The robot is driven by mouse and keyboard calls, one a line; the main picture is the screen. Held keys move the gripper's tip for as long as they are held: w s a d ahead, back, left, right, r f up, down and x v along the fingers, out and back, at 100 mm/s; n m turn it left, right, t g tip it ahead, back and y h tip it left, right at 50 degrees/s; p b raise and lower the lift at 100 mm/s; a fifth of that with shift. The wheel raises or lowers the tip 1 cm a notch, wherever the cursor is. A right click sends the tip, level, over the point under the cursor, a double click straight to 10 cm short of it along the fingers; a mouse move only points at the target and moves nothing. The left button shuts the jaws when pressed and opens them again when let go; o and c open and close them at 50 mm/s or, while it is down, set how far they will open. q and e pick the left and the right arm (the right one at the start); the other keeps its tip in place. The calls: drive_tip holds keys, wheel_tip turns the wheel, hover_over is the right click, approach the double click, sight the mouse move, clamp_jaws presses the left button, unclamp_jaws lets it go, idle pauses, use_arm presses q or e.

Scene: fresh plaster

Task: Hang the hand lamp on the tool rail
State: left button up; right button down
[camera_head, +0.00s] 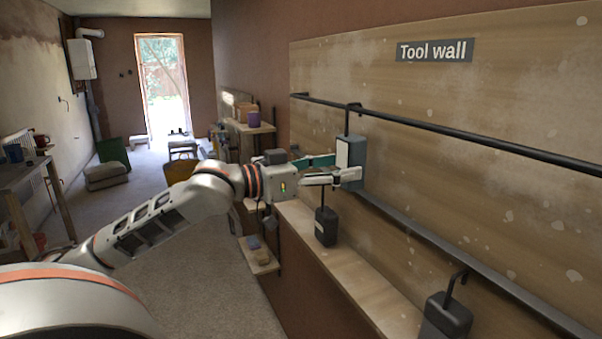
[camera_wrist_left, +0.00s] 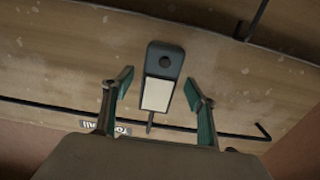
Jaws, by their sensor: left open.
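The hand lamp (camera_head: 357,158) is a grey block with a white panel and a dark hooked stem on top. It appears to hang upright from the upper black tool rail (camera_head: 450,131), its hook at the rail. In the left wrist view the lamp (camera_wrist_left: 163,66) is seen upside down, its stem reaching the rail (camera_wrist_left: 60,110). My left gripper (camera_head: 347,168) is open at the lamp. In the wrist view its fingers (camera_wrist_left: 159,82) stand apart on either side, with gaps visible. My right gripper is not in view.
A lower rail (camera_head: 475,263) runs along the tool wall (camera_head: 500,70). Shelves (camera_head: 256,128) with small items lie beyond my arm.

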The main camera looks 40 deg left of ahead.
use_arm(q)
drive_tip(key=v, duration=0.8)
drive_tip(key=shift+s, duration=0.25)
drive_tip(key=shift+a, duration=0.15)
